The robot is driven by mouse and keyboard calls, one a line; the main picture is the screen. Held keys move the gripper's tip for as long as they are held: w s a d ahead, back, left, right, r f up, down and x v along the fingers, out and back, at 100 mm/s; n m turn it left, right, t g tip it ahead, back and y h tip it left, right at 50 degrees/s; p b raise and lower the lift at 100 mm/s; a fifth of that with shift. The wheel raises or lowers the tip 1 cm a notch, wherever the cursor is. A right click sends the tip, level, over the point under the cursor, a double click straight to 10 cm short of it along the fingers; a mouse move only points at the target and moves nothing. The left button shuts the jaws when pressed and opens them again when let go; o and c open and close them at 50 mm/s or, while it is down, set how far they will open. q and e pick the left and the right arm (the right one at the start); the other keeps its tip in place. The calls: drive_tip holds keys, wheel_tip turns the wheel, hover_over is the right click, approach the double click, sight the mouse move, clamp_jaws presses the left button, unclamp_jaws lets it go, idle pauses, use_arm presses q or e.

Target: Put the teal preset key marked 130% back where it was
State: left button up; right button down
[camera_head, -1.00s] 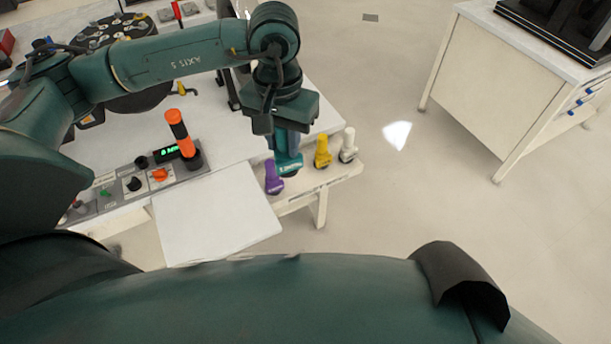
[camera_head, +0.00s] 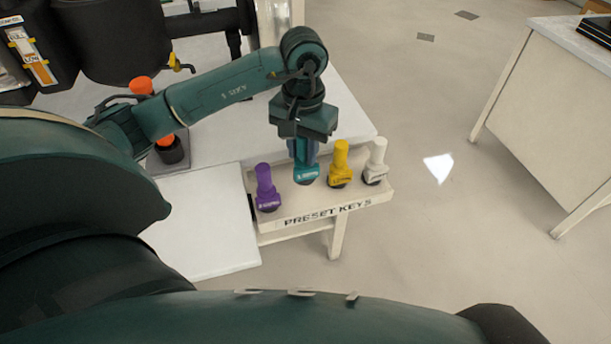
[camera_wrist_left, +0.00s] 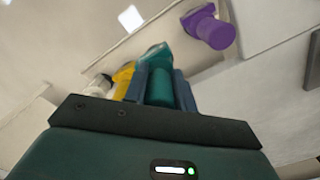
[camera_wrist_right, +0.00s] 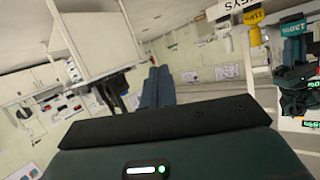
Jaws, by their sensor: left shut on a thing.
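The teal preset key (camera_head: 306,175) is in the jaws of my left gripper (camera_head: 303,154), upright over the preset keys rack (camera_head: 290,217). It sits in the row between the purple key (camera_head: 266,188) and the yellow key (camera_head: 340,166). Its foot is at the rack's top; I cannot tell if it is fully seated. In the left wrist view the teal key (camera_wrist_left: 160,84) stands between the fingers, which hide part of it. My right gripper (camera_wrist_right: 157,88) shows only in the right wrist view, fingers together, empty, away from the rack.
A white key (camera_head: 376,162) stands at the rack's right end, close beyond the yellow one. An orange-topped black post (camera_head: 170,150) stands left on the bench, partly behind my arm. A white cabinet (camera_head: 560,110) is far right, with open floor between.

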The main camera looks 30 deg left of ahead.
sight(303, 161)
use_arm(q)
wheel_tip(303, 161, down, 6)
drive_tip(key=shift+r, duration=0.15)
use_arm(e)
drive_tip(key=shift+d+r, duration=0.1)
drive_tip(key=shift+r, duration=0.15)
drive_tip(key=shift+f, duration=0.1)
use_arm(q)
drive_tip(key=shift+f+b, duration=0.2)
drive_tip(key=shift+b, duration=0.2)
drive_tip(key=o, duration=0.9)
use_arm(e)
drive_tip(key=shift+d, duration=0.1)
use_arm(q)
drive_tip(key=shift+r, duration=0.15)
